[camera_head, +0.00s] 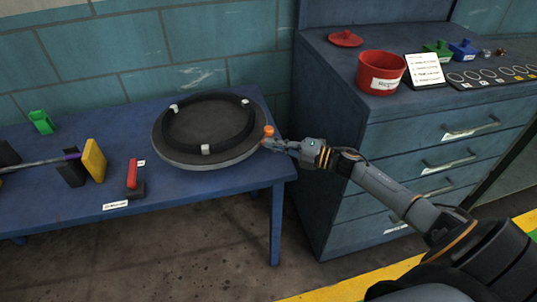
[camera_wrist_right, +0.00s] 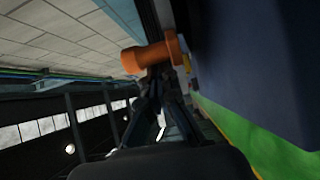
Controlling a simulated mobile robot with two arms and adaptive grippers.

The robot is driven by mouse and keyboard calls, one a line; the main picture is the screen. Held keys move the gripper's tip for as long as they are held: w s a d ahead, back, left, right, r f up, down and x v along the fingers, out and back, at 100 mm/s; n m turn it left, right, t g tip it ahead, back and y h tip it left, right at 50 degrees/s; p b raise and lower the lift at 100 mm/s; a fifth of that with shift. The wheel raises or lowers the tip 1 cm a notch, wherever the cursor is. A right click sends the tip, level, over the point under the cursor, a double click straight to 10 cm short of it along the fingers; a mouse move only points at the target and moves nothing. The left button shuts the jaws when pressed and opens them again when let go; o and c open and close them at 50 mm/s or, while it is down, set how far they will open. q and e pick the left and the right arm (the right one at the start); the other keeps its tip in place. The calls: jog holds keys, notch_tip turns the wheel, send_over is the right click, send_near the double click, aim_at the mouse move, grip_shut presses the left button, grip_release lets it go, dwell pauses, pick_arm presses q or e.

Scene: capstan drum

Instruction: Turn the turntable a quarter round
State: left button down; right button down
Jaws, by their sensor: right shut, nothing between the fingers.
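The turntable (camera_head: 185,153) is a round dark disc with a light rim on the blue table. A black ring (camera_head: 165,122) with several small white blocks lies on top of it. An orange knob (camera_head: 268,131) stands at the turntable's right edge; an orange peg-like piece (camera_wrist_right: 150,54) also shows in the right wrist view. My right gripper (camera_head: 266,143) is shut and empty, with its fingertips right beside the knob at the rim. Whether they touch the knob I cannot tell. My left gripper is not in view.
The blue table (camera_head: 230,178) also holds a red lever (camera_head: 132,173), a yellow block (camera_head: 94,160) and a green piece (camera_head: 41,122) on the left. A blue drawer cabinet (camera_head: 400,150) with a red bucket (camera_head: 381,73) stands close on the right. A tiled wall is behind.

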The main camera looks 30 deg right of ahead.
jog(key=shift+w+d+b, duration=0.6)
jog(key=shift+d, duration=0.35)
